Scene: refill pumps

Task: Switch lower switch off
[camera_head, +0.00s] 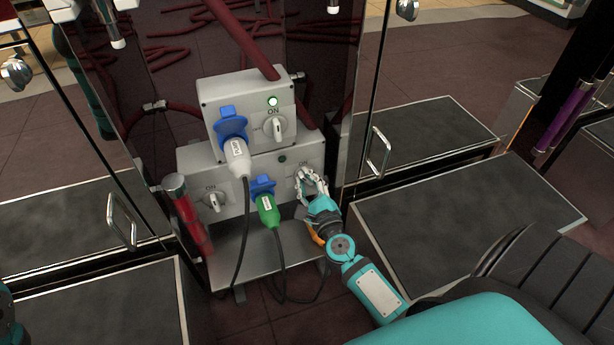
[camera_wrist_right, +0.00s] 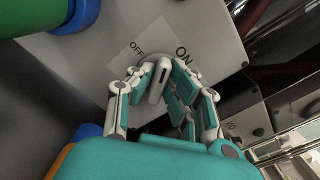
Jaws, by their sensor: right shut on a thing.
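The lower grey switch box (camera_head: 190,160) has a rotary switch at its right end, mostly hidden by my right gripper (camera_head: 312,178) in the head view. In the right wrist view the switch's white handle (camera_wrist_right: 158,80) stands between the fingers of the right gripper (camera_wrist_right: 160,92), which is shut on it. The OFF label (camera_wrist_right: 137,47) and ON label (camera_wrist_right: 184,55) show just beyond the fingers. The handle's exact setting is hard to tell. The small lamp (camera_head: 282,158) above this switch looks dark green and unlit. My left gripper is not in view.
The upper box (camera_head: 205,92) has a lit lamp (camera_head: 272,101) and its own switch (camera_head: 274,127). A blue-and-white plug (camera_head: 236,155) and a green plug (camera_head: 268,210) with black cables hang left of my gripper. Glass door handles (camera_head: 377,152) flank the boxes.

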